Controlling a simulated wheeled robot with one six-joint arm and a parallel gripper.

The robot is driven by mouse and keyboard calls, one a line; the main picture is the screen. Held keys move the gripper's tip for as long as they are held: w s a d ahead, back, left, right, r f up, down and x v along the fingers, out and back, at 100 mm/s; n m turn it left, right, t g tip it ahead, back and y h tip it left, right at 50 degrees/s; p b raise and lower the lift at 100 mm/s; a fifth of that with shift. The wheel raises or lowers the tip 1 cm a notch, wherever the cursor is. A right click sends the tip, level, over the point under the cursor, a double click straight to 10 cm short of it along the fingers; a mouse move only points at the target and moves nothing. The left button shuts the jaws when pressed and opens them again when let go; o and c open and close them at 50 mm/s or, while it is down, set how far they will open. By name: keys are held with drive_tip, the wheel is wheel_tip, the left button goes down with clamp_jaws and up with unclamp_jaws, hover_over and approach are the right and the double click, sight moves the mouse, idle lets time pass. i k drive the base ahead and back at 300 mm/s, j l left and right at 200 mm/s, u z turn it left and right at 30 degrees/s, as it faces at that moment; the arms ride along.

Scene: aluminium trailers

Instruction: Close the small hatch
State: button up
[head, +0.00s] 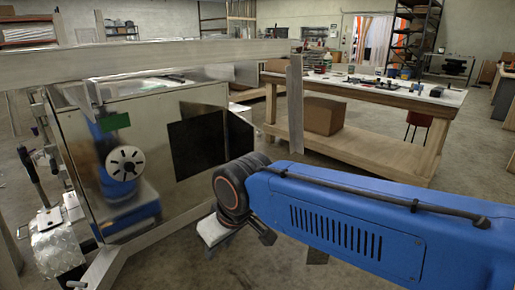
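A shiny aluminium trailer body (145,100) stands at the left in the head view. A dark square opening (195,147) shows in its side wall. A metal panel (239,138) juts out at the right edge of this opening and looks like the small hatch swung open. My blue arm reaches in from the right. My gripper (215,232) is below and in front of the opening, apart from the wall.
A long aluminium beam (150,58) crosses above the trailer wall, with an upright post (295,105) near its right end. A wooden workbench (365,100) with tools stands behind, a cardboard box (322,117) on its lower shelf. A metal frame bar (110,262) lies low at left.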

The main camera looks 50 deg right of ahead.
sight(241, 134)
drive_tip(key=k+l, duration=0.1)
drive_tip(key=l, duration=0.3)
drive_tip(key=k+l+u, duration=0.1)
drive_tip(key=l, duration=0.3)
drive_tip(key=k+l+u, duration=0.1)
drive_tip(key=l, duration=0.3)
drive_tip(key=k+l, duration=0.2)
drive_tip(key=l, duration=0.15)
drive_tip(key=k+l+u, duration=0.1)
drive_tip(key=l, duration=0.3)
drive_tip(key=i+l, duration=0.1)
drive_tip(key=l, duration=0.2)
drive_tip(key=i+l+u, duration=0.1)
drive_tip(key=l, duration=0.25)
drive_tip(key=i+l, duration=0.15)
drive_tip(key=l, duration=0.15)
drive_tip(key=i+l, duration=0.1)
drive_tip(key=l, duration=0.25)
drive_tip(key=u, duration=0.05)
